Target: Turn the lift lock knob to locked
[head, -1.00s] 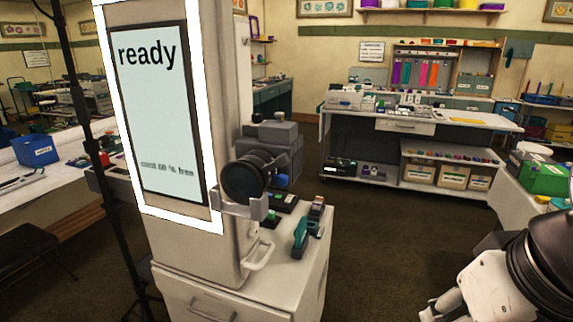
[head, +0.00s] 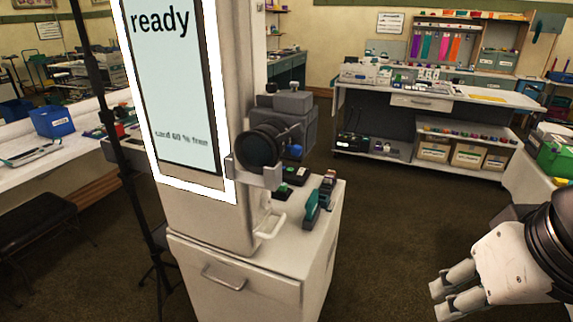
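A camera (head: 262,148) with a big black lens sits on a grey bracket on the side of the pale column (head: 238,110). A small blue knob (head: 295,152) shows beside the lens; no label is legible, so I cannot tell whether it is the lift lock knob or how it is set. My gripper (head: 440,302) is at the lower right, well apart from the column and camera. Two pale finger-like parts point left with nothing visible held between them. Their opening is unclear from this angle.
The column's lit screen (head: 175,90) reads "ready". Below is a white cabinet (head: 235,262) with a drawer handle; a teal-handled tool (head: 312,207) lies on top. A black tripod pole (head: 105,120) stands left. Open floor (head: 390,230) lies between cabinet and arm; a workbench (head: 440,105) stands behind.

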